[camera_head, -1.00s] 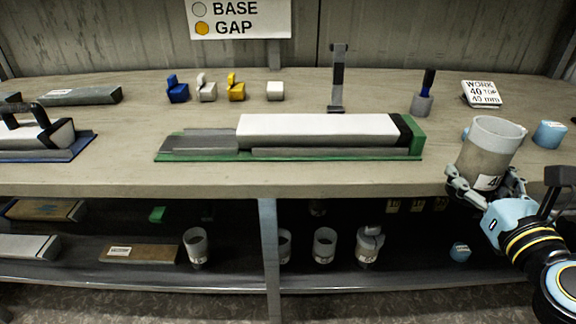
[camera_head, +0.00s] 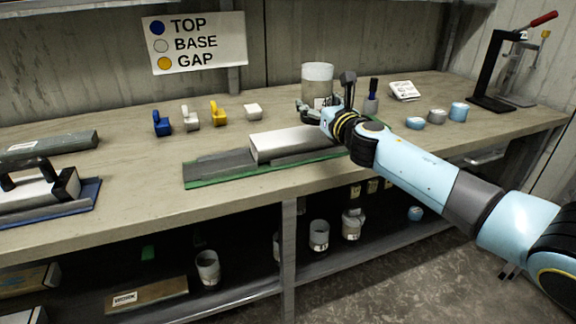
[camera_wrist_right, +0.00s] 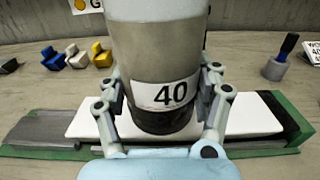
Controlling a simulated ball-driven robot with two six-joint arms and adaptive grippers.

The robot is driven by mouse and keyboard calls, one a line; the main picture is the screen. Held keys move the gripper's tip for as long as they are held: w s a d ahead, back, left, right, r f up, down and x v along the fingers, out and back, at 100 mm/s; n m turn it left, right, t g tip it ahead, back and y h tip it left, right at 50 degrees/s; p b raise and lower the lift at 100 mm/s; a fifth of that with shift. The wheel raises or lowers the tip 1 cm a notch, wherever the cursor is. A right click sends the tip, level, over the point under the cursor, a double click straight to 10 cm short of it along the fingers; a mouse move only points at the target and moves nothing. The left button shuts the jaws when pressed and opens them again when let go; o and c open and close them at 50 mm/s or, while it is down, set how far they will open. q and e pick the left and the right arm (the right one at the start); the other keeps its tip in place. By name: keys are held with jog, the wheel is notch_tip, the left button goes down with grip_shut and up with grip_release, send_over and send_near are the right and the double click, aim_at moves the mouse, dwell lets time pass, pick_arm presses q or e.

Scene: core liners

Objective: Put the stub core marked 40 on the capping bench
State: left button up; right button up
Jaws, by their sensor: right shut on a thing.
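The stub core marked 40 (camera_head: 317,73) is a grey cylinder with a pale upper part and a dark lower end. My right gripper (camera_head: 318,106) is shut around its lower part and holds it upright. In the right wrist view the label "40" on the core (camera_wrist_right: 150,60) faces me, between the two fingers (camera_wrist_right: 165,100). The core appears held in the air over the bench (camera_head: 130,120), in line with the green tray (camera_head: 205,183) and its white block (camera_head: 290,143). Its height cannot be told exactly. My left gripper is not in view.
Blue, white and yellow small pieces (camera_head: 190,115) stand left of the core. A blue tray (camera_head: 85,203) lies at left.

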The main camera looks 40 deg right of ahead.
jog(key=s+a+f+b, duration=0.1)
jog(key=a+f, duration=0.1)
jog(key=a, duration=0.1)
jog(key=s+a+f+b, duration=0.1)
jog(key=a+f, duration=0.1)
jog(key=a, duration=0.1)
jog(key=a+f+b, duration=0.1)
jog(key=a+f, duration=0.1)
jog(key=a, duration=0.2)
jog(key=shift+s+a, duration=0.1)
jog(key=shift+s, duration=0.3)
notch_tip(320, 180, down, 4)
jog(key=b, duration=0.3)
jog(key=shift+f, duration=0.1)
jog(key=shift+f+b, duration=0.15)
jog(key=shift+b, duration=0.15)
jog(key=o, duration=1.1)
jog(key=shift+o, duration=0.2)
